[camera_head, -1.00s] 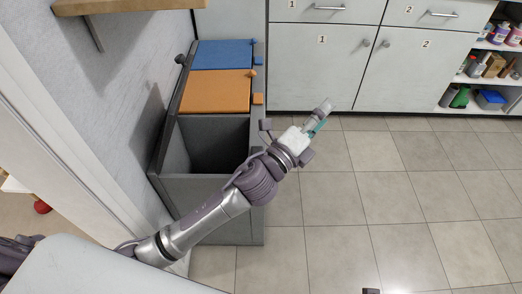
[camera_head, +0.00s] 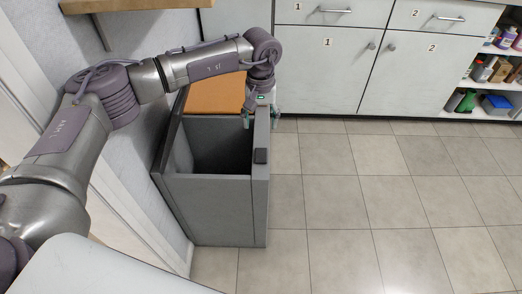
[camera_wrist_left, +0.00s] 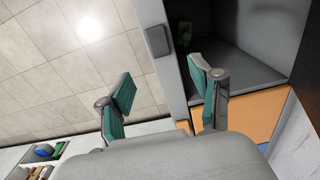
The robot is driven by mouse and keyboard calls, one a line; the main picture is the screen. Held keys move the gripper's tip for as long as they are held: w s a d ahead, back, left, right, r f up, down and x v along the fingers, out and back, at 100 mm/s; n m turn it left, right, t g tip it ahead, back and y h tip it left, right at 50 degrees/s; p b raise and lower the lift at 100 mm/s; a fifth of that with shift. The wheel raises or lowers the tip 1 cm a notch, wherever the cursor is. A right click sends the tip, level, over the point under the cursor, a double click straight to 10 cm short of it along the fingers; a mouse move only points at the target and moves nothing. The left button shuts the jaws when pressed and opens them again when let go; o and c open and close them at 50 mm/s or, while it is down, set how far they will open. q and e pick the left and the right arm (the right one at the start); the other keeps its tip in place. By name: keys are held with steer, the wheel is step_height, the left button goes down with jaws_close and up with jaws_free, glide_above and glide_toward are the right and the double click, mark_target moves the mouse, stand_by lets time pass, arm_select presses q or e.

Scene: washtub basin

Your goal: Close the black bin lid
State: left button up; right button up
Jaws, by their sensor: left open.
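The black bin is the front compartment of a grey bin unit (camera_head: 215,205). It stands open, and its dark inside (camera_head: 215,150) shows. A dark strip (camera_head: 170,132) runs along its wall side; I cannot tell whether this is the raised lid. A dark tab (camera_head: 261,156) sits on the bin's right side; it also shows in the left wrist view (camera_wrist_left: 157,41). My left gripper (camera_head: 260,118) is open, pointing down over the unit's right edge near the orange lid. My right gripper is out of view.
The orange lid (camera_head: 213,96) is shut behind the open compartment. My arm covers the blue lid's area. White cabinets (camera_head: 330,70) stand behind, a wall (camera_head: 140,130) is at left, and a shelf (camera_head: 130,4) is above. Tiled floor (camera_head: 370,200) at right is clear.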

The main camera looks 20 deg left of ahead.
mark_target(261, 154)
arm_select(q)
step_height(261, 154, down, 12)
steer(key=shift+d+r+b, duration=0.1)
steer(key=shift+r+b, duration=0.15)
steer(key=shift+b, duration=0.1)
steer(key=shift+f, duration=0.6)
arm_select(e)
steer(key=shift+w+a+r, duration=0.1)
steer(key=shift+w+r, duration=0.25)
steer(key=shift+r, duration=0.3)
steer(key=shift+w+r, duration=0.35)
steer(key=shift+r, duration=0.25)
arm_select(q)
jaws_close()
